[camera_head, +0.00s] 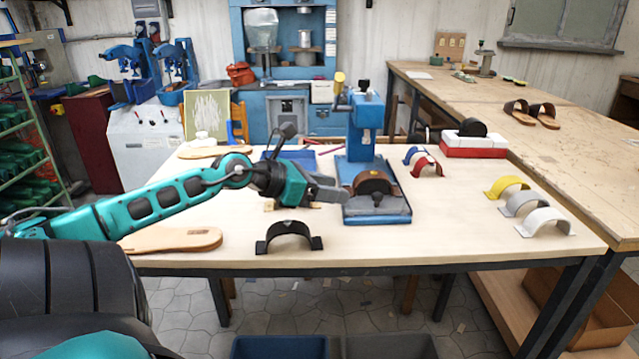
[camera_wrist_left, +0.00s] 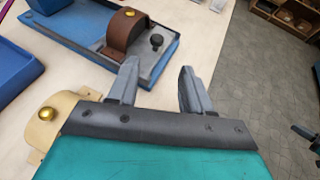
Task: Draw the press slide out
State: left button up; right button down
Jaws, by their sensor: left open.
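The blue press (camera_head: 366,122) stands on the wooden table, with its blue base in front. A slide plate (camera_wrist_left: 165,57) with a dark knob (camera_wrist_left: 156,41) lies on that base, and a brown strap piece (camera_head: 373,184) sits on it. The strap piece also shows in the left wrist view (camera_wrist_left: 126,33). My left gripper (camera_head: 342,187) is at the left side of the press base. In the left wrist view its two fingers (camera_wrist_left: 158,70) are spread and empty, with the knob beyond the tips and apart from them.
A black arch (camera_head: 288,236) and a tan sole (camera_head: 172,240) lie near the table's front edge. Red and blue arches (camera_head: 423,162) stand right of the press. Yellow, grey and white arches (camera_head: 521,201) stand at the right. The table front right of the press is clear.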

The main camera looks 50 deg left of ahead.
pick_arm(q)
jog(key=shift+v, duration=1)
